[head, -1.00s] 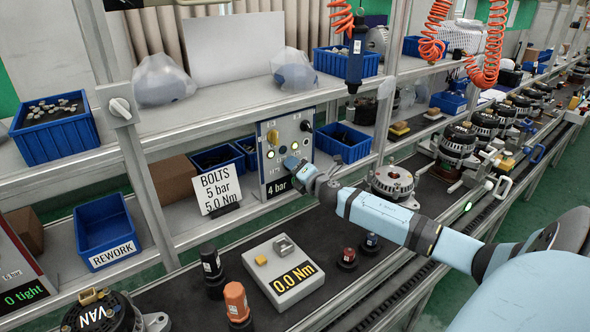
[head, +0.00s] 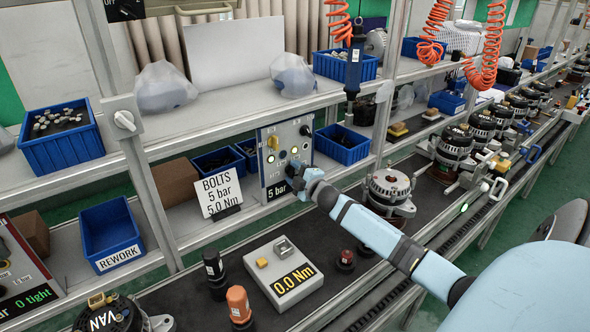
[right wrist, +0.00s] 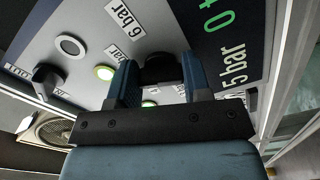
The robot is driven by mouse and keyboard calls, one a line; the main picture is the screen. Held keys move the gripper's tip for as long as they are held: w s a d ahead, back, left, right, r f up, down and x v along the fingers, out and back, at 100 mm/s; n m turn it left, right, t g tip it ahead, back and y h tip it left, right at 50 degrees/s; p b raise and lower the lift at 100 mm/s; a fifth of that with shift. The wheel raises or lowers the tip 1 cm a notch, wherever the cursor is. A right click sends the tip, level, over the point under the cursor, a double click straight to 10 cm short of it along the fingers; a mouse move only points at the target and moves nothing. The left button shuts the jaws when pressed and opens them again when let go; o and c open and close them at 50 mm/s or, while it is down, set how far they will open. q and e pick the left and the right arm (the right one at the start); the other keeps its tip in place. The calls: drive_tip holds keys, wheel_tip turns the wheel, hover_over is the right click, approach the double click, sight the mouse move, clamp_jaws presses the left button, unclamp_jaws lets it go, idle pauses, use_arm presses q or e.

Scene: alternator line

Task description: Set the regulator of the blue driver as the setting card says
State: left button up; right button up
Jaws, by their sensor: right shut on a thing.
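The setting card (head: 219,193) reads "BOLTS 5 bar 5.0 Nm" and stands on the shelf left of the regulator panel (head: 269,144). The panel's display (head: 275,190) reads 5 bar; it also shows in the right wrist view (right wrist: 235,66). My right gripper (head: 293,172) is at the panel's lower right. In the right wrist view, its two fingers (right wrist: 160,66) are shut around the black regulator knob (right wrist: 160,72), which they partly hide. The blue driver (head: 354,66) hangs upright by an orange coiled hose, right of the panel. My left gripper is not in view.
A grey torque tester (head: 262,284) reading 0.0 Nm sits on the dark bench below, with dark and orange sockets (head: 238,303) beside it. An alternator (head: 391,188) stands right of the panel. Blue bins (head: 342,147) stand on the shelf, and a REWORK bin (head: 110,235) at left.

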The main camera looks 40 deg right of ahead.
drive_tip(key=shift+m+p, duration=0.35)
drive_tip(key=shift+m, duration=0.45)
drive_tip(key=o, duration=0.9)
drive_tip(key=shift+s+f, duration=0.1)
drive_tip(key=shift+s, duration=0.05)
drive_tip(key=s, duration=0.4)
drive_tip(key=s+a, duration=0.1)
drive_tip(key=s, duration=0.8)
drive_tip(key=shift+s+a, duration=0.25)
